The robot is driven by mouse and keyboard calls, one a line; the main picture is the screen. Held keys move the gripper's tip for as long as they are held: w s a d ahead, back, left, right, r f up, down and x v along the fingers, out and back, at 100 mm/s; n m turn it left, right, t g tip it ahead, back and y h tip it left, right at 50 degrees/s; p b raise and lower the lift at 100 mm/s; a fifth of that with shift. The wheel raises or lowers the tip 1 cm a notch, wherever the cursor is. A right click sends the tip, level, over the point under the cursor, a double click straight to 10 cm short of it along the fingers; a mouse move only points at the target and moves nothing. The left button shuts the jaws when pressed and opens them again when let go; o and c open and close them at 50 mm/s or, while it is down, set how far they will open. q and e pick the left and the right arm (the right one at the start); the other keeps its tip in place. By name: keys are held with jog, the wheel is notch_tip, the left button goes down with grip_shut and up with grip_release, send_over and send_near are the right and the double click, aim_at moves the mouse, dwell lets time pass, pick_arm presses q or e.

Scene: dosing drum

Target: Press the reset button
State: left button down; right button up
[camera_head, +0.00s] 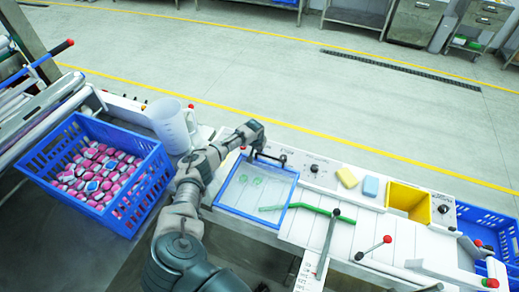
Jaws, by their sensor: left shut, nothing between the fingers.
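My left arm reaches up from the bottom of the head view, over the bench. Its dark left gripper (283,159) is shut and empty, at the back edge of the blue-framed clear tray, beside the white control panel (300,165). A small red spot, perhaps a button (243,148), shows just left of the gripper; I cannot tell if it is the reset button. A black knob (314,168) sits on the panel right of the fingers. Panel lettering is too small to read. I cannot tell whether the fingertips touch anything. My right gripper is not in view.
A blue crate (62,181) of pink and white pieces and a clear jug (170,125) stand left. The blue-framed tray (222,208) lies before the gripper. Yellow (347,177) and blue (370,187) sponges, a yellow bin (424,206) and red-knobbed levers (372,248) are right.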

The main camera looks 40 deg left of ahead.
pick_arm(q)
jog(key=shift+s+d+f, duration=0.3)
jog(key=shift+d+f, duration=0.05)
jog(key=shift+f, duration=0.15)
jog(key=shift+r+p, duration=0.25)
jog(key=shift+p, duration=0.15)
jog(key=r+p, duration=0.3)
jog(key=a+r+p, duration=0.1)
jog(key=r, duration=0.1)
jog(key=shift+w+a+p, duration=0.1)
jog(key=shift+w+p, duration=0.2)
jog(key=v, duration=0.9)
jog(key=shift+d+b, duration=0.3)
jog(key=shift+a+r, duration=0.1)
jog(key=shift+a, duration=0.05)
jog(key=shift+d, duration=0.25)
